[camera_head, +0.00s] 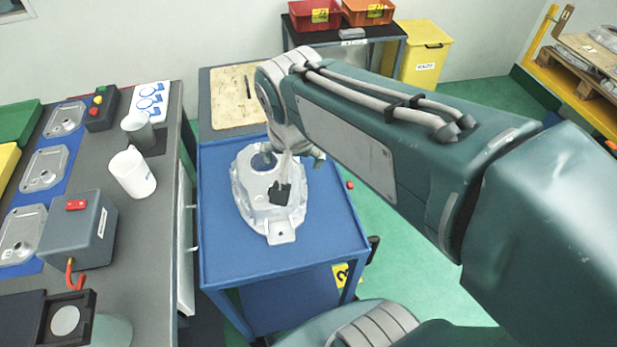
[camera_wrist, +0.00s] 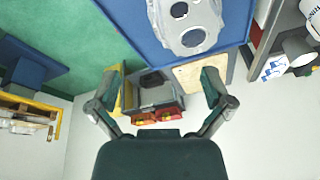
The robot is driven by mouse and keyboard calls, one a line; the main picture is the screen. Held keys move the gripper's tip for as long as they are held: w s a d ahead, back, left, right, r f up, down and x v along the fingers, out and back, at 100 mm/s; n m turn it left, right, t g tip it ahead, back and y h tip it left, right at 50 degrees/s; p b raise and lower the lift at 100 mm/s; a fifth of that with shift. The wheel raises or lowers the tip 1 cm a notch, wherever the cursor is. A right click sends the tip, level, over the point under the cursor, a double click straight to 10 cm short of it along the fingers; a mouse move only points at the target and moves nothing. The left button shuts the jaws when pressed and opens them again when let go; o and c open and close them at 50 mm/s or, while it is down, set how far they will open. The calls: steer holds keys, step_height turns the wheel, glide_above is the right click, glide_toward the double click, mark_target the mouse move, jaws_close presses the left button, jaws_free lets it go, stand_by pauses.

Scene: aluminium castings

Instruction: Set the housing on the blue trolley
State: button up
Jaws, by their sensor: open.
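The housing (camera_head: 259,205), a silver-grey aluminium casting with a lug at its near end, lies flat on the top of the blue trolley (camera_head: 238,262). In the wrist view the housing (camera_wrist: 190,28) shows at the upper edge, cut off by the frame, on the blue top (camera_wrist: 236,22). My gripper (camera_head: 281,178) is above the housing in the head view and hides part of it. In the wrist view my gripper (camera_wrist: 161,85) has its two fingers wide apart with nothing between them, and the housing lies beyond them. I cannot tell the exact height of the gap.
A workbench (camera_head: 160,190) on the left holds a white cup (camera_head: 132,174), a grey control box (camera_head: 80,229) and several castings on blue mats. Behind the trolley are a tan board (camera_head: 236,98), a table with red bins (camera_head: 315,14) and a yellow bin (camera_head: 426,54). Green floor is free on the right.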

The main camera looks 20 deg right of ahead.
steer(key=s+n+t, duration=0.2)
steer(key=s+n, duration=0.4)
steer(key=s, duration=0.1)
steer(key=shift+s+r+y, duration=0.15)
steer(key=shift+s+y, duration=0.15)
steer(key=shift+y, duration=0.1)
steer(key=shift+d, duration=0.1)
stand_by(1.0)
